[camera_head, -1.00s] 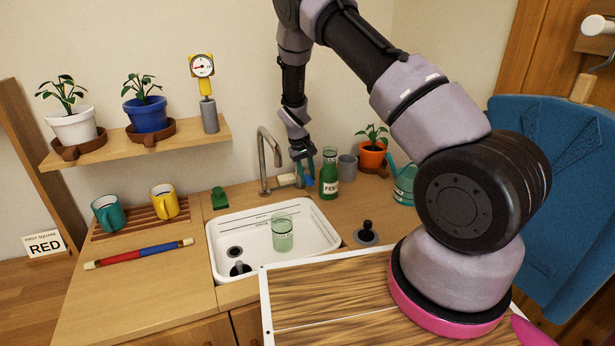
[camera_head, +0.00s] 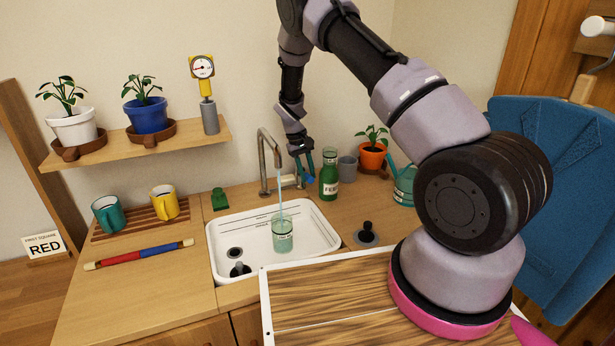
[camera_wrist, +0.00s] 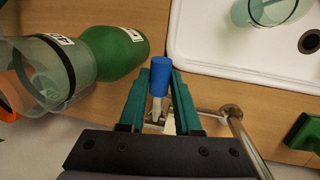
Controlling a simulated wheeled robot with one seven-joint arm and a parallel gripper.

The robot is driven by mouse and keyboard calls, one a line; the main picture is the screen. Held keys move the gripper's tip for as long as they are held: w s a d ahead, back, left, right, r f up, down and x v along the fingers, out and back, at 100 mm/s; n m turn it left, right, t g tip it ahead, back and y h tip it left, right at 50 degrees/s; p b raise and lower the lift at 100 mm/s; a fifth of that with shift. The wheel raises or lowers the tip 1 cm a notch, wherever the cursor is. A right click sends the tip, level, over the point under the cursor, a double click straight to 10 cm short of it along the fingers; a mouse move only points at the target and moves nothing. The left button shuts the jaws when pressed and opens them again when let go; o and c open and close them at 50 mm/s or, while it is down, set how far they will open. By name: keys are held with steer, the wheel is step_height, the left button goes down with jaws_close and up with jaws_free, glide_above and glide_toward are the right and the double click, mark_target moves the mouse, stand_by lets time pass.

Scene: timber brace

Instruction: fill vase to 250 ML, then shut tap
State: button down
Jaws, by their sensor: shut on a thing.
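The vase (camera_head: 283,240), a clear greenish glass with marks on its side, stands upright in the white sink (camera_head: 322,222) under the tap spout (camera_head: 268,140). A blue stream of water runs from the spout into it, and tinted water shows in its lower part. I cannot read the level. My gripper (camera_head: 308,178) is at the tap's right side, shut on the blue-ended tap lever (camera_wrist: 160,78). In the wrist view my teal fingers flank the lever. The vase (camera_wrist: 268,10) also shows at that view's top edge, partly cut off.
A green bottle (camera_head: 328,178) stands just right of my gripper, with a grey cup (camera_head: 347,168) and an orange plant pot (camera_head: 372,156) beyond. A green block (camera_head: 220,199) lies left of the tap. The counter left of the sink holds mugs and a red-blue rod (camera_head: 140,254).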

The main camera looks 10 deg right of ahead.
steer(key=shift+r, duration=0.15)
steer(key=c, duration=0.9)
jaws_free()
steer(key=v, duration=1)
steer(key=shift+w+r, duration=0.2)
steer(key=shift+r, duration=0.15)
steer(key=shift+a, duration=0.15)
